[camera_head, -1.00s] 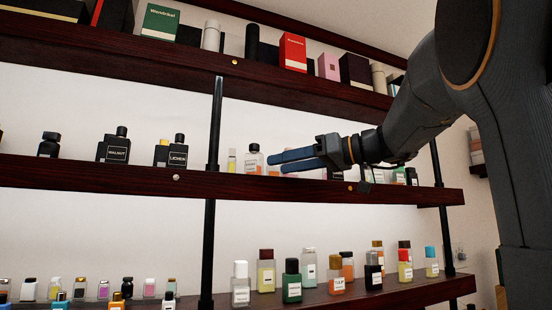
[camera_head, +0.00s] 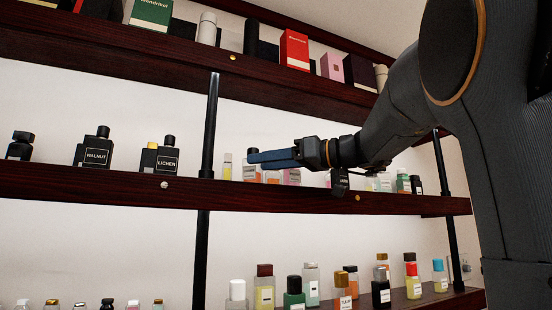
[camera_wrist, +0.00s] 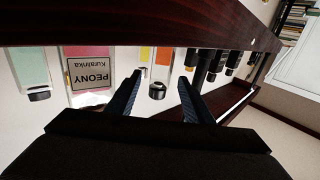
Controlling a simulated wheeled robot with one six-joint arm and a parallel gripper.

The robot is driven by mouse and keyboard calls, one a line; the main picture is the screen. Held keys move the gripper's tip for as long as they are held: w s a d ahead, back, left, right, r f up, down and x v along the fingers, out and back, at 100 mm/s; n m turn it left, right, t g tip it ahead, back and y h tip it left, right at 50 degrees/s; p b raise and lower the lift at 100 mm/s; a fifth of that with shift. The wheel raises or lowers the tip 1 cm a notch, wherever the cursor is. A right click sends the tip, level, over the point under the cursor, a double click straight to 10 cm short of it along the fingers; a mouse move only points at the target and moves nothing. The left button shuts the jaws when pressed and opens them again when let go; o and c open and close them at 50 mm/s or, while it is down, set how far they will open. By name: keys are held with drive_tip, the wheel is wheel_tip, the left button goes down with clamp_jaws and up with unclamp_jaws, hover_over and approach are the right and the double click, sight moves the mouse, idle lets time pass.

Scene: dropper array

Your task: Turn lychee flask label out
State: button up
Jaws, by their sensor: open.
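No readable label says lychee in either view. My gripper (camera_head: 252,157) reaches left along the middle shelf, its blue fingers seen edge-on in the head view. In the upside-down wrist view, my gripper (camera_wrist: 160,78) has its two fingers apart and empty. A small clear flask with orange liquid (camera_wrist: 164,62) and a black cap shows beyond and between the fingertips; no label is visible on it. A pink flask labelled PEONY (camera_wrist: 90,75) stands left of the fingers there. In the head view, a clear flask (camera_head: 251,174) is partly hidden behind the fingertips.
The middle shelf (camera_head: 90,184) also bears black WALNUT (camera_head: 92,150) and LICHEN (camera_head: 166,158) flasks. A black post (camera_head: 210,120) stands left of my gripper. Boxes line the upper shelf, and several bottles stand on the lower one. Dark bottles (camera_wrist: 205,62) show right in the wrist view.

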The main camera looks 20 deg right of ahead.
drive_tip(key=shift+p+x, duration=0.65)
drive_tip(key=shift+x, duration=1.35)
clamp_jaws()
drive_tip(key=shift+w+d+f+n+g+y, duration=0.1)
drive_tip(key=shift+w+d+n+g+y, duration=0.05)
drive_tip(key=shift+n+g+y, duration=0.4)
drive_tip(key=shift+b, duration=0.35)
drive_tip(key=shift+b, duration=0.55)
